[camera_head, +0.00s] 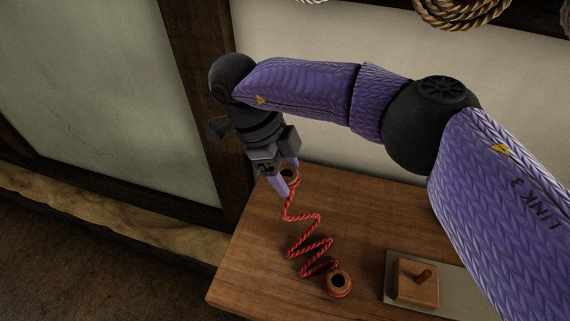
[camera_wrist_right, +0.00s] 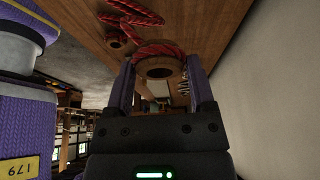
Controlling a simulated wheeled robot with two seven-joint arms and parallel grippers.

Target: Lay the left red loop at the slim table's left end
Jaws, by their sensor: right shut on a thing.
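The left red loop (camera_head: 291,175) is a red cord wound around a brown ring, at the left end of the wooden slim table (camera_head: 360,215). My right gripper (camera_head: 286,177) is shut on it, with one finger on each side; the ring also shows between the fingers in the right wrist view (camera_wrist_right: 160,68). I cannot tell whether the loop touches the tabletop. Red cord (camera_head: 305,243) runs in zigzags from it to a second ringed loop (camera_head: 339,283) lying near the table's front edge. My left gripper is not in view.
A wooden block with a dark peg (camera_head: 418,284) stands on a grey plate (camera_head: 448,276) to the right. A pale wall stands behind the table. Coiled rope (camera_head: 460,8) hangs above. The tabletop between cord and plate is bare.

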